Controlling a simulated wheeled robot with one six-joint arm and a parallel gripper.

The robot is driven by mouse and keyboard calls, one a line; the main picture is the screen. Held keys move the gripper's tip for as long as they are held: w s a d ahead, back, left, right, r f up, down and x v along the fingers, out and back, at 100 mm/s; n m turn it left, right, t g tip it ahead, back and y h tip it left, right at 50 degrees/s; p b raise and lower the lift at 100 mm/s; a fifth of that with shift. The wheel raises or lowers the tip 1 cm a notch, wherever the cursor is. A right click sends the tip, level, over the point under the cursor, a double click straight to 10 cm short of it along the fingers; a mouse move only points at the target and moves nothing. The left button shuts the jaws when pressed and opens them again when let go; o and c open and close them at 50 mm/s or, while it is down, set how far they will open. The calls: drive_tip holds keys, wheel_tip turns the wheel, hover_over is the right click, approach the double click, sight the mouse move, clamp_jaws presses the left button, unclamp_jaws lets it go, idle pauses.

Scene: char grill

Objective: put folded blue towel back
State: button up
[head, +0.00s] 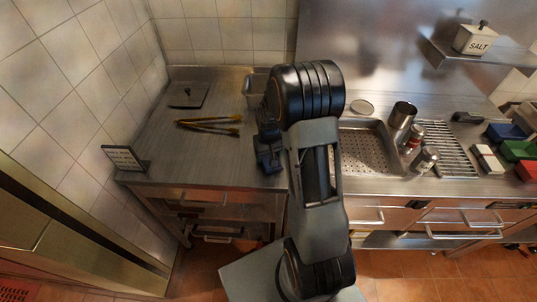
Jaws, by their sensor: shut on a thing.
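My gripper (267,134) is over the right part of the left steel counter, partly hidden behind my own arm. It is shut on a dark blue thing (268,158), which looks like the folded blue towel. The towel is at or just above the counter top near its front edge. I cannot tell whether it touches the counter.
Yellow-handled tongs (208,125), a dark square plate (188,95) and a small sign (124,158) stand on the left counter (185,152). Right of my arm are a perforated tray (362,150), a metal cup (402,115), shakers (426,158), a grill grate (450,150) and coloured blocks (519,150).

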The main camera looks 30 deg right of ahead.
drive_tip(key=shift+f, duration=0.15)
drive_tip(key=o, duration=0.8)
drive_tip(key=shift+r, duration=0.35)
wheel_tip(320, 180, up, 11)
drive_tip(key=b, duration=0.1)
drive_tip(key=shift+s+a+r+n+t, duration=0.25)
drive_tip(key=shift+s+a+r+t, duration=0.5)
drive_tip(key=shift+s+a+r, duration=1.4)
drive_tip(key=shift+s+a+r+n+t, duration=0.2)
drive_tip(key=shift+s+a+r+t, duration=0.75)
drive_tip(key=shift+s, duration=2.25)
drive_tip(key=shift+s+a+r+n+t, duration=0.25)
drive_tip(key=shift+s+a+r+t, duration=0.35)
drive_tip(key=shift+s+a+r, duration=1.5)
